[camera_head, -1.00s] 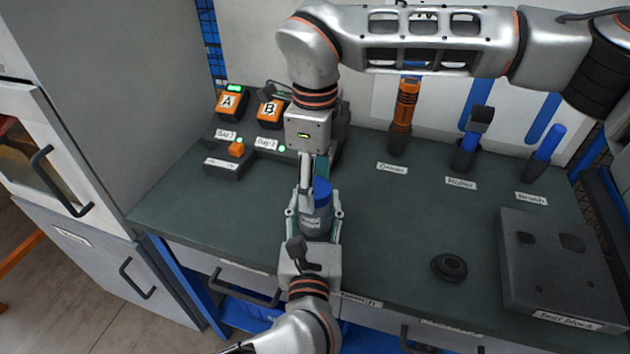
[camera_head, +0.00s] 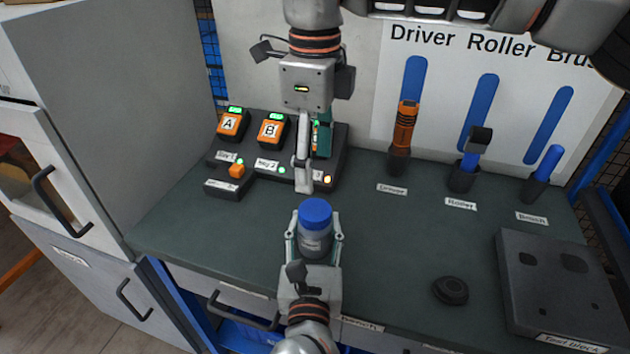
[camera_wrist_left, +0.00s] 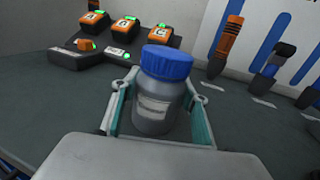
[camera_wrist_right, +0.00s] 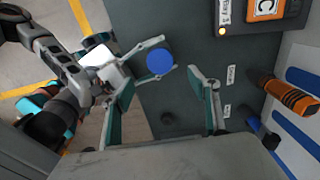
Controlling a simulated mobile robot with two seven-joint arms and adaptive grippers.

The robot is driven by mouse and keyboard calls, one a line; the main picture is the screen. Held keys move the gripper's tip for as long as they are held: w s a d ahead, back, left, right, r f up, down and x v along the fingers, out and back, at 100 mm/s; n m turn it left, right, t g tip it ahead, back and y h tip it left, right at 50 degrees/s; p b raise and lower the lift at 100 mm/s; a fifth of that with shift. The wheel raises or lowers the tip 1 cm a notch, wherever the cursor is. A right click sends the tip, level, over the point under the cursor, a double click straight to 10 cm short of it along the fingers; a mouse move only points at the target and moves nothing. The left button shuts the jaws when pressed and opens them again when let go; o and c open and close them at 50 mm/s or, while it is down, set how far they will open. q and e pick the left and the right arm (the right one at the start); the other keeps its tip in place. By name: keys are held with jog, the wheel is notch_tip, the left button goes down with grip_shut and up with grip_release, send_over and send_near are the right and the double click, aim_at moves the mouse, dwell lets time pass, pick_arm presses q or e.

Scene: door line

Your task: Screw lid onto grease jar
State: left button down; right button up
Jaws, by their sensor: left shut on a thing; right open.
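The grease jar (camera_head: 314,240) is grey with a pale label and stands upright between the fingers of my left gripper (camera_head: 315,245), which is shut on it. The blue lid (camera_head: 315,211) sits on the jar's mouth; it also shows in the left wrist view (camera_wrist_left: 167,61) and from above in the right wrist view (camera_wrist_right: 160,61). Whether its thread is engaged I cannot tell. My right gripper (camera_head: 304,190) points down above and behind the jar, clear of the lid. In the right wrist view its two fingers (camera_wrist_right: 165,105) stand apart with nothing between them.
A charger dock with orange batteries (camera_head: 271,131) stands behind the right gripper. A driver (camera_head: 404,128), a roller (camera_head: 470,150) and a brush (camera_head: 548,165) stand in holders at the back. A black round piece (camera_head: 450,290) and a test block (camera_head: 560,285) lie right. The bench between is clear.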

dwell(0.3)
pick_arm(q)
jog(key=c, duration=1)
grip_release()
jog(key=shift+c, duration=0.2)
jog(key=s, duration=1.2)
jog(key=shift+a, duration=0.3)
